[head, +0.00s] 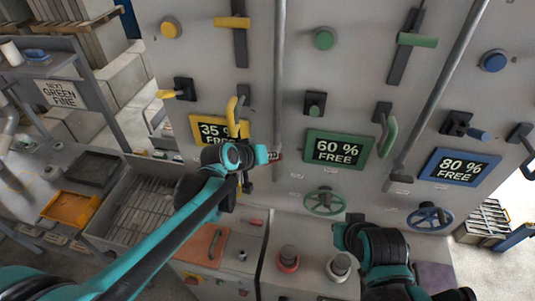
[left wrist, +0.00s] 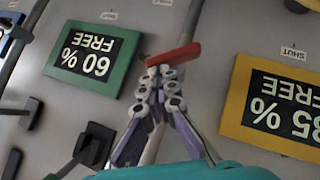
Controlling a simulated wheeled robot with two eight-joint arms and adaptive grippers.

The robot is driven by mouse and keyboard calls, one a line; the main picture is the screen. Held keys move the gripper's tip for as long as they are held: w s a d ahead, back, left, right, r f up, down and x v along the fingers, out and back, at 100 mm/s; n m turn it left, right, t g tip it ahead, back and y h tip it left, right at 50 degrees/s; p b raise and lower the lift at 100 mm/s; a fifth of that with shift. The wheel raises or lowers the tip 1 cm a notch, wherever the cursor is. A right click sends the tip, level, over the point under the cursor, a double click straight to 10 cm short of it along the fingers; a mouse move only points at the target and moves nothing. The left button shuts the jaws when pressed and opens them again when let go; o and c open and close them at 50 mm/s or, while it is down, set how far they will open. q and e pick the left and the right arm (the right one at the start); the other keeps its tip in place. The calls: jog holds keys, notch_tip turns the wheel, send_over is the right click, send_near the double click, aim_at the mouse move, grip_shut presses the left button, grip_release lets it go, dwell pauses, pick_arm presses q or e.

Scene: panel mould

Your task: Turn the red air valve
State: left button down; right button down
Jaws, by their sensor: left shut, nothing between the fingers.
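The red air valve shows as a small red lever (head: 275,156) on a grey vertical pipe, between the yellow 35 % sign and the green 60 % sign. In the left wrist view the red lever (left wrist: 173,56) lies right at my left fingertips. My left gripper (left wrist: 160,73) is shut with nothing between its fingers. Its tips touch or nearly touch the lever; I cannot tell which. In the head view my left gripper (head: 268,156) is small and partly hidden by its wrist. My right arm is at the lower right, and its fingers cannot be made out.
The panel carries a yellow sign (head: 219,130), a green sign (head: 339,149) and a blue sign (head: 459,167). A green handwheel (head: 324,201) and a blue handwheel (head: 429,217) sit below. A yellow handle (head: 232,115) stands close to my left wrist. A workbench (head: 140,213) is at the left.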

pick_arm(q)
jog(key=shift+s+d+f+y+b, duration=0.1)
jog(key=shift+d+f+y+b, duration=0.05)
jog(key=shift+d+y+b, duration=0.15)
jog(key=shift+s+d+f+y+b, duration=0.1)
jog(key=shift+d+y+b, duration=0.1)
jog(key=shift+d+b, duration=0.5)
dwell(0.3)
